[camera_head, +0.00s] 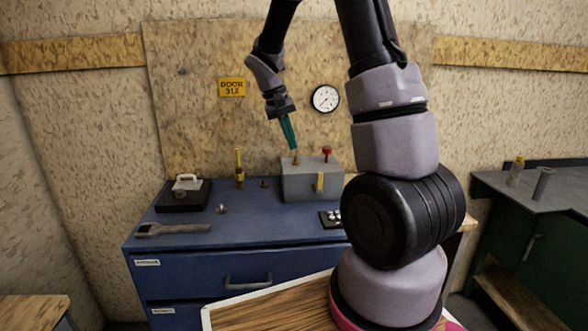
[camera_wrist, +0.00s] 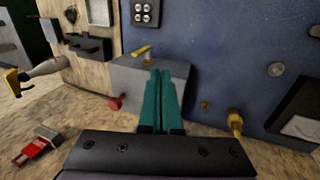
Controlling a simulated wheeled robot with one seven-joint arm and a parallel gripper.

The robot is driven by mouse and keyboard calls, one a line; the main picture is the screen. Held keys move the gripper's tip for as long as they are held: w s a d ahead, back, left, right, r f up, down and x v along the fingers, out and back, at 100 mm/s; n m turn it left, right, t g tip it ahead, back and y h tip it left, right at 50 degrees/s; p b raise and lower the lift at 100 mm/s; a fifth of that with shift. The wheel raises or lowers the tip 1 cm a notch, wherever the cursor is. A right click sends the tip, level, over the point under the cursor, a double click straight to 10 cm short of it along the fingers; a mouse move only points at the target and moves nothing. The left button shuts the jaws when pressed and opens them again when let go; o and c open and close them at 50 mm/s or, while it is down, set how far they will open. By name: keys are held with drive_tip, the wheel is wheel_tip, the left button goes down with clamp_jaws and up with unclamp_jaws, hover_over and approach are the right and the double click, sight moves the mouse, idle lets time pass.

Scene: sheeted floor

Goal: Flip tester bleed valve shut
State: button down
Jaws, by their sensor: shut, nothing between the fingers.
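The likely tester is a grey box (camera_head: 300,186) on the blue cabinet top (camera_head: 215,219); it also shows in the wrist view (camera_wrist: 122,76). A yellow lever (camera_head: 320,182) sits on its front face, upright in the head view, and shows in the wrist view (camera_wrist: 141,51). A red knob (camera_head: 327,153) stands on its top, also in the wrist view (camera_wrist: 115,103). A small brass fitting (camera_head: 296,160) is on its top left. I cannot tell which is the bleed valve. My gripper (camera_head: 294,147), with teal fingers (camera_wrist: 161,73), is shut and empty, just above the fitting.
A brass fitting with a yellow top (camera_head: 239,170) stands left of the box. A black-based device (camera_head: 184,196), a grey tool (camera_head: 172,230) and a small button pad (camera_head: 331,219) lie around. A round gauge (camera_head: 325,98) hangs on the wall behind. The cabinet's front middle is clear.

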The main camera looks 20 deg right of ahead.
sight(319, 181)
drive_tip(key=shift+w+a+f, duration=0.2)
drive_tip(key=shift+w+f, duration=0.25)
drive_tip(key=shift+w, duration=0.1)
drive_tip(key=shift+w+a+f, duration=0.2)
drive_tip(key=shift+w+f, duration=0.2)
drive_tip(key=shift+w, duration=0.1)
drive_tip(key=s+d+f, duration=0.2)
drive_tip(key=d+f, duration=0.5)
drive_tip(key=f, duration=0.2)
drive_tip(key=shift+d+f, duration=0.2)
drive_tip(key=shift+f, duration=0.05)
